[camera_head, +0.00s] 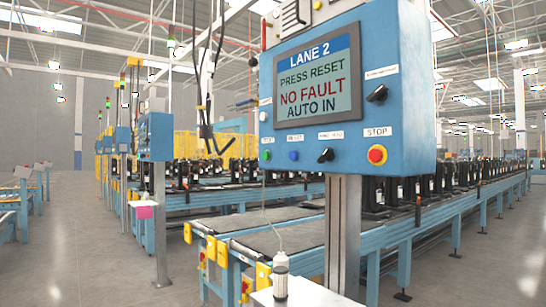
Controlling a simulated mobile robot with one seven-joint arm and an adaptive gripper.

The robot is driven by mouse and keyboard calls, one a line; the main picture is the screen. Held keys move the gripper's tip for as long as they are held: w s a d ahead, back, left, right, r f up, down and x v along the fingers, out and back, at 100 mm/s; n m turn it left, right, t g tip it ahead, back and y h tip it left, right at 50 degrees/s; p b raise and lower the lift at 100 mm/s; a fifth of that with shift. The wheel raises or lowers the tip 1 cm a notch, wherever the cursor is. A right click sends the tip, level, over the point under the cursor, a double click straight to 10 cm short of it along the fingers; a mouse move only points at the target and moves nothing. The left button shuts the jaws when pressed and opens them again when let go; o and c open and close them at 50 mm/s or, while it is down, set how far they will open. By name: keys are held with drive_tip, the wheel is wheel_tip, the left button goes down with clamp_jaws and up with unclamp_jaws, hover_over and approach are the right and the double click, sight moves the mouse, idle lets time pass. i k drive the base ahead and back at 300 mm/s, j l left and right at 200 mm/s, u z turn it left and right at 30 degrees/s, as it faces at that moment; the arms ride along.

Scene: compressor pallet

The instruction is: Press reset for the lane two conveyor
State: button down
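The blue lane two control box (405,120) stands on a grey post at the right of centre. Its screen (318,85) reads LANE 2, PRESS RESET, NO FAULT, AUTO IN. Along its lower edge are a green button (266,155), a blue button (294,155), a black selector knob (326,155) and a red stop button (377,154) in a yellow ring. The small labels above the green and blue buttons are too blurred to read surely. Another black knob (377,93) sits right of the screen. My gripper is not in view.
A white-capped bottle (281,278) stands on a white surface (305,296) below the box. Conveyors with dark compressors (400,190) run behind. Black cables (205,130) hang left of the box. Another blue control box (155,137) stands farther left. Grey floor (90,260) is open at left.

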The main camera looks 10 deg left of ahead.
sight(293, 155)
drive_tip(key=i+u, duration=0.3)
drive_tip(key=i+l+u, duration=0.3)
drive_tip(key=i, duration=0.15)
drive_tip(key=i+l+u, duration=0.3)
drive_tip(key=i+j, duration=0.1)
